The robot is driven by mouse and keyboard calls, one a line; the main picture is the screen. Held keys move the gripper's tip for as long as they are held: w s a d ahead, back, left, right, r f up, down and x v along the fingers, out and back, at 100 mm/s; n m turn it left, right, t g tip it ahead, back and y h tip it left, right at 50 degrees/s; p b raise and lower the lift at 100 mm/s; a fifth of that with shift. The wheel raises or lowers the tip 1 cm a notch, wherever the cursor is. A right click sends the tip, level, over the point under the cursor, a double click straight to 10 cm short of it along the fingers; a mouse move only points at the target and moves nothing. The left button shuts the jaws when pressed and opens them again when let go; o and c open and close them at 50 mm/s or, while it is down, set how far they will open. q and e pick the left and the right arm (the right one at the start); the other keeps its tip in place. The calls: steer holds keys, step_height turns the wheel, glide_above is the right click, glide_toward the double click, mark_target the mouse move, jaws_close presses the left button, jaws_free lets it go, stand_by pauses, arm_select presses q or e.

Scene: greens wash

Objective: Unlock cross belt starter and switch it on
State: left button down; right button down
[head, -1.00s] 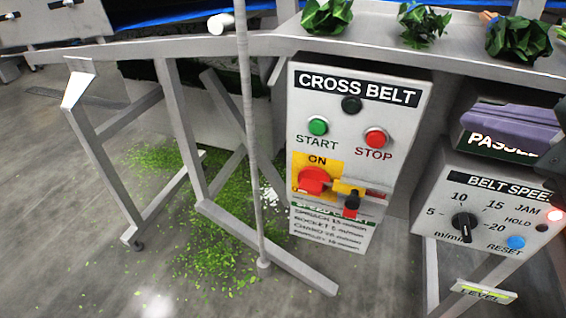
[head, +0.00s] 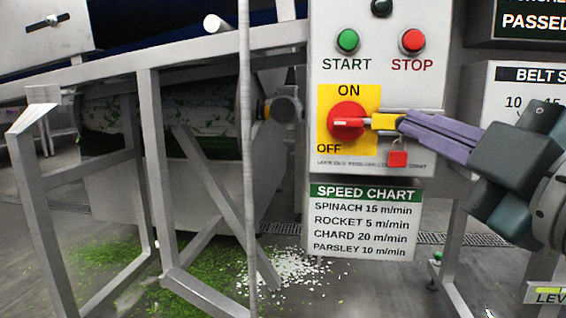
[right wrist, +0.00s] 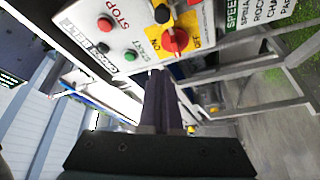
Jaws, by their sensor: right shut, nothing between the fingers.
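The cross belt starter (head: 440,90) is a grey box with a green START button (head: 347,40) and a red STOP button (head: 413,40). Its red rotary switch (head: 346,122) sits on a yellow plate (head: 330,95) marked ON above and OFF at lower left. A yellow tab (head: 386,121) sticks out right of the switch, and a small red padlock-like block (head: 398,159) hangs below it. My right gripper (head: 404,122) is shut, its purple fingertips at the tab's right end; whether they touch is unclear. The right wrist view shows the switch (right wrist: 175,40) beyond the fingers (right wrist: 159,74). My left gripper is out of view.
A speed chart (head: 364,222) is below the box. The belt speed box (head: 500,105) stands to the right, behind my arm. A thin grey pole (head: 247,150) and metal frame legs (head: 150,170) stand left. Green scraps (head: 200,285) litter the floor.

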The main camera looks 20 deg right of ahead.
mark_target(395, 121)
steer(key=w+d+b, duration=0.1)
steer(key=w+b, duration=0.1)
steer(key=w+d+b, duration=0.2)
steer(key=w, duration=0.1)
steer(key=w+d+b, duration=0.1)
steer(key=w+b, duration=0.1)
steer(key=w, duration=0.1)
steer(key=shift+w+d+f, duration=0.1)
steer(key=shift+w+d, duration=0.1)
steer(key=shift+s+d, duration=0.15)
steer(key=shift+d, duration=0.1)
